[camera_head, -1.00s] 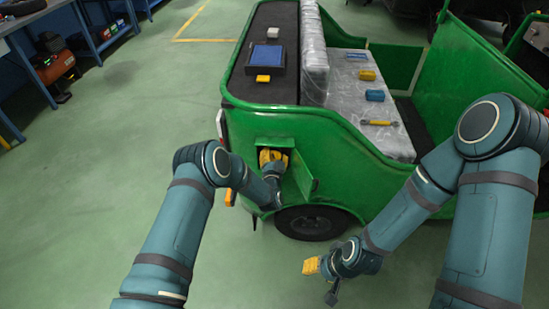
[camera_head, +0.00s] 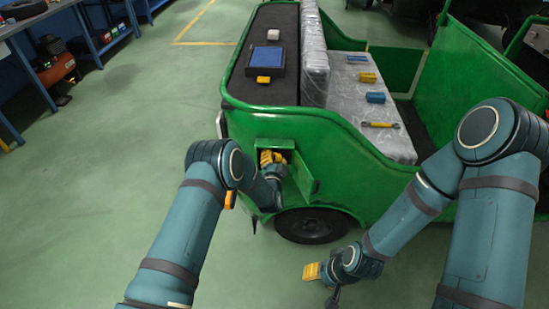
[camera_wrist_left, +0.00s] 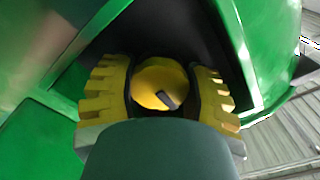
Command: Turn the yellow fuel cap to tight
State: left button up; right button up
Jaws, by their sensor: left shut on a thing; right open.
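The yellow fuel cap (camera_wrist_left: 160,84) sits in a dark recess in the green side of the rickshaw (camera_head: 345,160). In the left wrist view it is round, with a dark slanted mark on its face. My left gripper (camera_wrist_left: 162,92) has its yellow fingers on either side of the cap, shut on it. In the head view the left gripper (camera_head: 270,158) reaches into the recess, and the cap is hidden there. A green flap (camera_head: 303,178) stands open at the recess. My right gripper (camera_head: 322,284) is open and empty, low in front of the rickshaw's wheel.
The grey seat (camera_head: 372,108) holds a wrench (camera_head: 380,125) and small blocks. A wheel (camera_head: 311,224) stands below the recess.

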pick_arm(q)
jog(key=o, duration=0.9)
jog(key=shift+a+f, duration=0.1)
jog(key=s, duration=1.2)
